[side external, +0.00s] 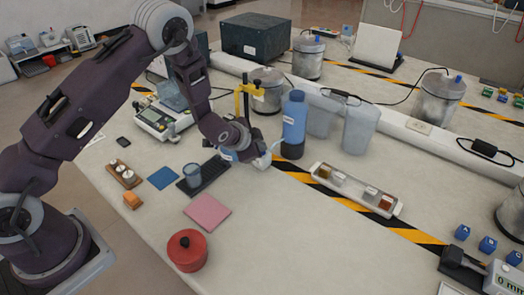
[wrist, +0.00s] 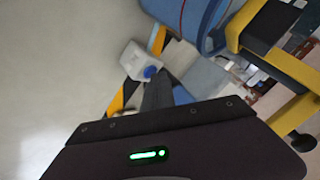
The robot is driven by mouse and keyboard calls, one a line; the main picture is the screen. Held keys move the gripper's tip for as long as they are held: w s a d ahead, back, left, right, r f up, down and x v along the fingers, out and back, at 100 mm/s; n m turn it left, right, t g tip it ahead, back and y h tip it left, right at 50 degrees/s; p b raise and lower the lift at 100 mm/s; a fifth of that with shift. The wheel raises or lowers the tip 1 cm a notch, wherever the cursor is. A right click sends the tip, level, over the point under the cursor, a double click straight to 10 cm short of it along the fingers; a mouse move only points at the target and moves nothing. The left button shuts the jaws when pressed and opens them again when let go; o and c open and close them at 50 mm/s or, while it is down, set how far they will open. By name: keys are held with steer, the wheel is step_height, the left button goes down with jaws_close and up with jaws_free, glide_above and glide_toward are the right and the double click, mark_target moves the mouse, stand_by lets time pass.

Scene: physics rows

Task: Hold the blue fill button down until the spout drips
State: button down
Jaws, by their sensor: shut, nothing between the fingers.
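In the wrist view, the blue fill button (wrist: 150,72) sits on a small pale box (wrist: 134,57). My gripper (wrist: 157,82) is shut and empty, with its dark fingertips at the button's near edge; I cannot tell whether they touch it. In the side view, my gripper (side external: 263,161) is low over the table, left of a blue bottle (side external: 294,122), and the button is not distinguishable there. A yellow stand (side external: 247,90) rises behind my wrist; it also shows in the wrist view (wrist: 262,45). I cannot make out a spout or any drip.
A blue-grey cup (side external: 192,175) stands on a black base (side external: 208,175) left of my gripper. A pink mat (side external: 207,212) and a red pot (side external: 187,250) are nearer the front. A white tray (side external: 318,170) lies to the right. Clear tabletop lies between pot and tray.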

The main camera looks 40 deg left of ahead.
steer(key=shift+r, duration=0.1)
stand_by(0.6)
steer(key=shift+r, duration=0.8)
steer(key=shift+r, duration=0.1)
steer(key=shift+r, duration=2.4)
steer(key=s+r+n+g, duration=0.1)
steer(key=s+r+n, duration=0.3)
steer(key=s+r, duration=1)
steer(key=s+d+r+n+g, duration=0.1)
steer(key=s+r+n, duration=0.1)
steer(key=s, duration=1)
steer(key=s+d+r+n+g+h, duration=0.1)
steer(key=s+r, duration=0.3)
steer(key=s, duration=0.9)
steer(key=shift+r+n+g, duration=0.2)
steer(key=shift+n+g, duration=0.1)
steer(key=shift+n, duration=0.1)
